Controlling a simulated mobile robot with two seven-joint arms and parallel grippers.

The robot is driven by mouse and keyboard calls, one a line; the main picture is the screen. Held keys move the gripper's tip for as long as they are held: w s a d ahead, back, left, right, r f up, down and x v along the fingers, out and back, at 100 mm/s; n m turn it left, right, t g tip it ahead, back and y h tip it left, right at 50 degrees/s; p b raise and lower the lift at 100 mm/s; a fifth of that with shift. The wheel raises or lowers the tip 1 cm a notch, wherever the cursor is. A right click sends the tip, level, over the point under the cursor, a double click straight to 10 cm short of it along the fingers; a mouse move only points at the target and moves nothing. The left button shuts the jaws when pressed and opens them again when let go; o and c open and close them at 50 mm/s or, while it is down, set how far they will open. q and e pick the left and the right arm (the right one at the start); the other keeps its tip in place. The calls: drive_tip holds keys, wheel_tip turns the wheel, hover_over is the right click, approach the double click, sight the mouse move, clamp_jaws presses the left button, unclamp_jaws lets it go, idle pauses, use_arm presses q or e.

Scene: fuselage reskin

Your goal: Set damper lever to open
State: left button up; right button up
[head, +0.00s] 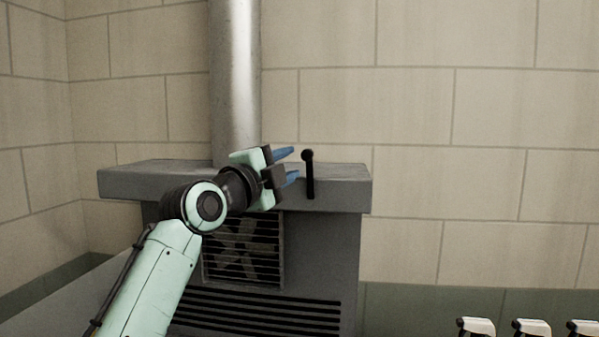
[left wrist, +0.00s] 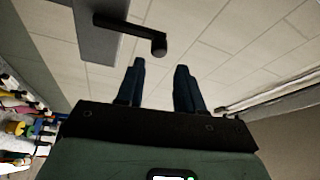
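The damper lever (head: 309,176) is a black bar with a round knob at its top end. It stands about upright at the front of the grey unit's top slab, toward the right. In the left wrist view the lever (left wrist: 125,27) shows just beyond the fingertips, with its knob near them. My left gripper (head: 289,164) is open, with two blue fingers apart and nothing between them. It is just left of the lever and appears apart from it. My right gripper is not in view.
The grey unit (head: 345,235) has a fan grille (head: 243,250) and slots in its front. A metal pipe (head: 235,80) rises from its slab behind my left gripper. White-topped objects (head: 476,326) stand at the lower right. The space right of the lever is clear.

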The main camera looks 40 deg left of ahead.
use_arm(q)
drive_tip(key=s+b, duration=0.2)
drive_tip(key=s, duration=0.4)
drive_tip(key=shift+s+d+f+b, duration=0.25)
drive_tip(key=shift+d+f+b, duration=0.05)
drive_tip(key=shift+d+f, duration=0.1)
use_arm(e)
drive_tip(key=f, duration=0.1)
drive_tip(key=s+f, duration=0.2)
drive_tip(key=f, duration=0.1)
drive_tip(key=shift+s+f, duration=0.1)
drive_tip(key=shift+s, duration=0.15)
